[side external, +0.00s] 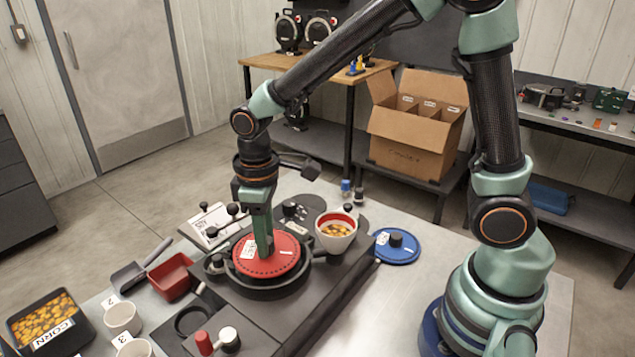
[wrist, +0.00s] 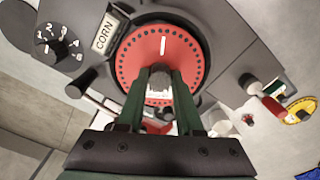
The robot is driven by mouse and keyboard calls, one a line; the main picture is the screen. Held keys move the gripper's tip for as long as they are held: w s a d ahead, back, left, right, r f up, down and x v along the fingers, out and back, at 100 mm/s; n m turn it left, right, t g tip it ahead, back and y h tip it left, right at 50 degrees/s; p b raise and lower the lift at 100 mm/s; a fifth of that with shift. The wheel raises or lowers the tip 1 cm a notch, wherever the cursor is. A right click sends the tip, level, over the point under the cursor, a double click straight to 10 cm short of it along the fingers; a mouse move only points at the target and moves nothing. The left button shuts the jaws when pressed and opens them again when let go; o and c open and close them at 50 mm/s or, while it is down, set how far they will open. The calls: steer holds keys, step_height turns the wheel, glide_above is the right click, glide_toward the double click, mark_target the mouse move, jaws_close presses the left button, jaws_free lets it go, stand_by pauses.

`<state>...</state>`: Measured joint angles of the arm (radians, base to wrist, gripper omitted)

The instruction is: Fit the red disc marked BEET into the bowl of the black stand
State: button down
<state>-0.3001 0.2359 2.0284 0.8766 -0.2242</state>
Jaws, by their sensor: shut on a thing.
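The red disc (side external: 286,262) has a white label, a white mark and a ring of small dark holes near its edge. It also fills the middle of the wrist view (wrist: 130,62). Its label is too small to read in the side view and partly hidden in the wrist view. My gripper (side external: 264,250) points down and is shut on the disc's centre knob, between the fingers in the wrist view (wrist: 160,100). The disc lies level over the round bowl of the black stand (side external: 320,295). I cannot tell whether it is fully seated.
A white cup of seeds (side external: 337,240) stands on the stand close to the disc's right. A blue disc (side external: 398,254) lies to the right. A red tray (side external: 170,278), a scoop (side external: 128,278), numbered cups (side external: 122,320) and a CORN bin (side external: 68,338) are at left. A CORN plate (wrist: 104,33) marks the stand.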

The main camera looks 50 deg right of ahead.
steer(key=shift+f, duration=0.25)
stand_by(0.4)
steer(key=shift+f, duration=0.3)
steer(key=shift+f, duration=0.6)
stand_by(1.0)
steer(key=shift+c, duration=1.2)
jaws_free()
steer(key=shift+r, duration=0.1)
steer(key=shift+r, duration=2.9)
